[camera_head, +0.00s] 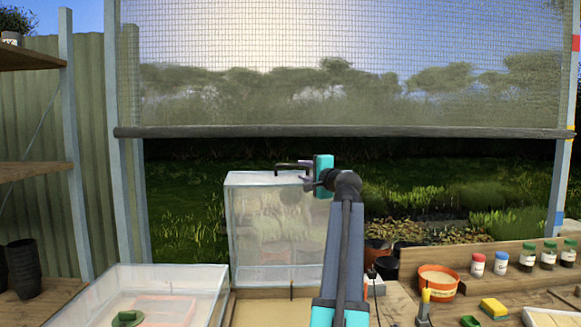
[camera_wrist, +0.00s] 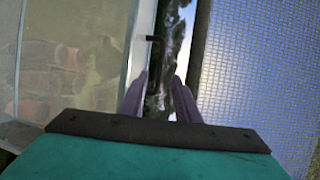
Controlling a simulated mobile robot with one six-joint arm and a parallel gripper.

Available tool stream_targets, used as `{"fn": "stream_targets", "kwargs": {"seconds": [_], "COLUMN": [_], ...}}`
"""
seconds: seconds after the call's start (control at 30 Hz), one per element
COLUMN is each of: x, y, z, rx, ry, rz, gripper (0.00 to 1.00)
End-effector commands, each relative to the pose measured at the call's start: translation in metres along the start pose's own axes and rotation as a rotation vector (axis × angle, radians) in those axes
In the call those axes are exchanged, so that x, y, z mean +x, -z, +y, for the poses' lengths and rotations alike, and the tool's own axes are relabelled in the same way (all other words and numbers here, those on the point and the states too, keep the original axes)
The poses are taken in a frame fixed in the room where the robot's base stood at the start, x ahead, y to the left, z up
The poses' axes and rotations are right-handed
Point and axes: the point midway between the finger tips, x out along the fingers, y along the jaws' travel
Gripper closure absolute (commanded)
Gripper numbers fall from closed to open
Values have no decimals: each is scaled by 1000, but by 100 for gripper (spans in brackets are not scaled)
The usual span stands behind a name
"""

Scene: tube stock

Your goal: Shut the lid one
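The lid (camera_head: 275,225) appears as a clear, hazy panel standing upright behind a shallow bay with a sandy floor. A black handle (camera_head: 292,167) sits at its top edge. My gripper (camera_head: 308,184) is at the upper right corner of the lid, beside the handle; contact cannot be told. In the wrist view the fingers of my gripper (camera_wrist: 160,95) are apart with nothing between them. The lid (camera_wrist: 60,60) fills the left of that view, and a small black hook, likely the handle (camera_wrist: 153,38), shows just beyond the fingers. My arm hides part of the lid's right side.
A clear open bin (camera_head: 215,290) with a green item inside stands at the lower left. An orange pot (camera_head: 438,282), several small jars (camera_head: 501,263) and a yellow sponge (camera_head: 493,308) are on the right bench. A mesh screen (camera_head: 340,70) hangs behind, above and beyond the gripper.

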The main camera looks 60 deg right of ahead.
Motion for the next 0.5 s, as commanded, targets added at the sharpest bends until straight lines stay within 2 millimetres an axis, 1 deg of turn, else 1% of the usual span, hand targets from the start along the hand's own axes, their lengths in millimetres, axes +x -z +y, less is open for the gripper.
{"fn": "stream_targets", "kwargs": {"seconds": [0.03, 0.1, 0.5], "x": [9, 18, 71], "y": [0, 1, 0], "z": [-2, -2, -1], "rx": [1, 1, 0], "ry": [-1, -1, -2], "rz": [-2, -1, -2], "gripper": [71, 71, 71]}}
